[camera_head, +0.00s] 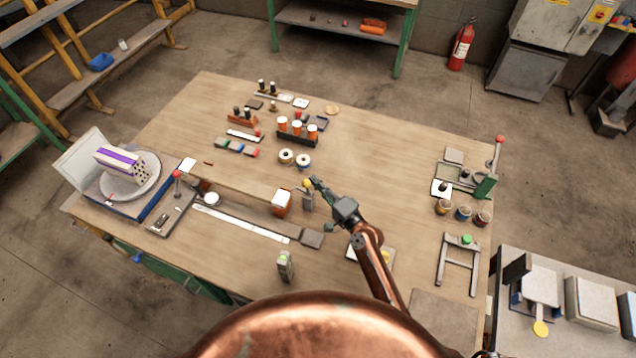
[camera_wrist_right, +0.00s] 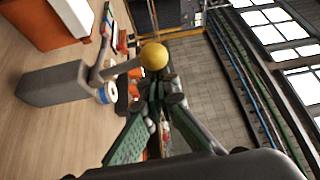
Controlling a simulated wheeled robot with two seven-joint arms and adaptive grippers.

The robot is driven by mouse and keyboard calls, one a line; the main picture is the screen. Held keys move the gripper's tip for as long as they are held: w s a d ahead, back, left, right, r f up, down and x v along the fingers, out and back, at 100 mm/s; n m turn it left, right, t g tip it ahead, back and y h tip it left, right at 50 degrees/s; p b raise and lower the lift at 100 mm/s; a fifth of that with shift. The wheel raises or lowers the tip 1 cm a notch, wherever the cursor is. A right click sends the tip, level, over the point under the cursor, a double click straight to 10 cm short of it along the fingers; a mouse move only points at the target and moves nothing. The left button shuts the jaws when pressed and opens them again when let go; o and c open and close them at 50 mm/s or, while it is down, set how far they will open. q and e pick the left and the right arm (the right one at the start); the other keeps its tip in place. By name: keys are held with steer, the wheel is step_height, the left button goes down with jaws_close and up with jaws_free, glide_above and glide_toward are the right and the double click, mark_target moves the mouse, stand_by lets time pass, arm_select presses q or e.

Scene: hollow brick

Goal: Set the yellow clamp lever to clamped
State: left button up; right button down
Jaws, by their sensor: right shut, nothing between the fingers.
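The yellow clamp lever has a yellow ball knob (camera_head: 307,183) on a grey rod above a grey block (camera_head: 308,202), near the middle of the table. In the right wrist view the yellow knob (camera_wrist_right: 154,56) is large, and its rod runs left to the grey block (camera_wrist_right: 55,84). My right gripper (camera_head: 318,190) is shut and empty, with its fingertips just to the right of the knob in the head view. In the wrist view the fingertips (camera_wrist_right: 157,85) appear right by the knob; I cannot tell whether they touch it. My left gripper is not in view.
An orange and white box (camera_head: 281,203) stands just left of the clamp block. Two spools (camera_head: 295,160) sit behind it. A long grey rail (camera_head: 245,222) lies to the left.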

steer(key=s+a+f, duration=0.2)
steer(key=s, duration=0.3)
steer(key=shift+f+p, duration=0.15)
steer(key=shift+p, duration=0.2)
stand_by(0.3)
